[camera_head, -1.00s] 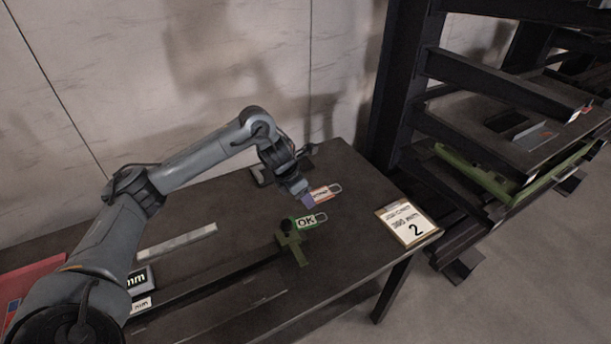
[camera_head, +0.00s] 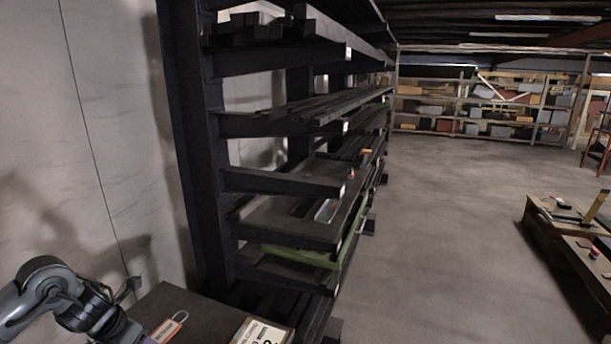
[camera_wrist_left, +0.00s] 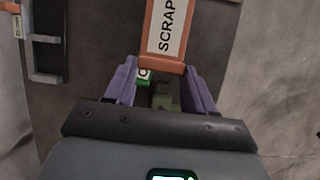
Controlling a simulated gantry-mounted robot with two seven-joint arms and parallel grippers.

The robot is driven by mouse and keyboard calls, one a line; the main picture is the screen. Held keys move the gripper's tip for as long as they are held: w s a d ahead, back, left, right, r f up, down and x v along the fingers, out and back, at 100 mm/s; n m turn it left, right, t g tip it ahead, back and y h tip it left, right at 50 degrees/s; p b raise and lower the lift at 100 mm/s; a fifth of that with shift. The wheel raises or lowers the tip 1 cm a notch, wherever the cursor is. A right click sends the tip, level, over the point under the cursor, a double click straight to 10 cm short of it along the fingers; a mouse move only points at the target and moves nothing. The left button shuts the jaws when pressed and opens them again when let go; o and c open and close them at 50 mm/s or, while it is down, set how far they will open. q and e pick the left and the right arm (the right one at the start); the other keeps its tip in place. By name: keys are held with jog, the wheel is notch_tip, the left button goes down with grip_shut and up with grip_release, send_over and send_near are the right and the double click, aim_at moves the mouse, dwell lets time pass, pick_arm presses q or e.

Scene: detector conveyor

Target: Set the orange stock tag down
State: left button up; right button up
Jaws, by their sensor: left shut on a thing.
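The orange stock tag (camera_wrist_left: 167,28) has a white face reading "SCRAP" and fills the top centre of the left wrist view. My left gripper (camera_wrist_left: 160,70) is shut on its near orange edge, between two purple fingers. In the head view the tag (camera_head: 166,330) shows at the bottom edge, over the dark table (camera_head: 185,303), with its pale loop toward the upper right. I cannot tell whether the tag touches the table. My left fingers are mostly cut off there. My right gripper is not in view.
A green tag (camera_wrist_left: 144,77) and a green fixture (camera_wrist_left: 163,97) lie below, partly hidden by the gripper. A numbered card (camera_head: 258,333) sits at the table's right. A dark rack (camera_head: 190,150) stands behind the table. Open floor (camera_head: 440,230) lies to the right.

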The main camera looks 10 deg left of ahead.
aim_at(171, 333)
pick_arm(q)
jog(key=shift+m+h, duration=0.3)
jog(key=shift+m, duration=0.3)
jog(key=w+d, duration=0.1)
jog(key=d, duration=0.1)
jog(key=w+d, duration=0.1)
jog(key=d, duration=0.1)
jog(key=w+d+r+b, duration=0.1)
jog(key=shift+w+d, duration=0.1)
jog(key=shift+d, duration=0.3)
jog(key=w+d+f+b, duration=0.1)
jog(key=d+f+b, duration=0.25)
jog(key=d, duration=1.55)
jog(key=s+d+f+m+g+y+b, duration=0.1)
jog(key=s+f+m+g, duration=0.35)
jog(key=m, duration=1.25)
jog(key=s+f+m+g, duration=0.4)
jog(key=s+m+g, duration=0.15)
jog(key=m, duration=1.05)
notch_tip(171, 333, up, 27)
jog(key=s+t+p, duration=0.1)
jog(key=s+p, duration=0.1)
jog(key=p, duration=3.5)
jog(key=shift+s+r, duration=0.15)
jog(key=shift+r, duration=0.05)
